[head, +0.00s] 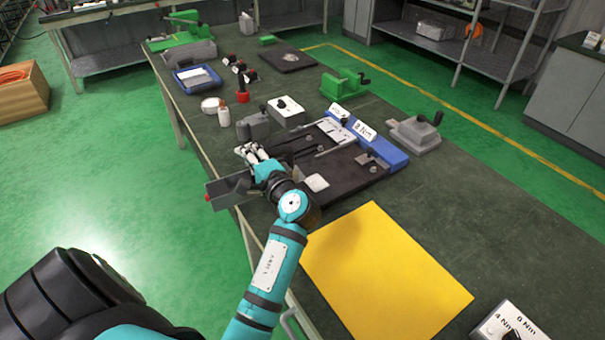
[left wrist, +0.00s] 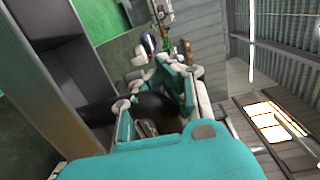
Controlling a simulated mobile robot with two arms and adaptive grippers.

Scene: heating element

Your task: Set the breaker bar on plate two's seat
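My left gripper (head: 252,151) is at the left edge of the dark plates on the bench, its pale fingers pointing away from me. It also shows in the left wrist view (left wrist: 155,70), but I cannot tell how far apart its fingertips are or whether anything is between them. A rear dark plate (head: 290,150) and a front dark plate (head: 352,184) lie beside it. A long thin grey bar (head: 338,147) lies across the plates; I cannot tell whether it is the breaker bar. A plate two label and its seat are not clearly readable. My right gripper is out of view.
A yellow sheet (head: 385,265) lies flat in front of the plates. A blue strip (head: 388,154) with labels borders them. A grey vise (head: 415,134) and green vise (head: 344,88) stand beyond. A labelled box (head: 508,325) sits at lower right. The right-hand bench is mostly clear.

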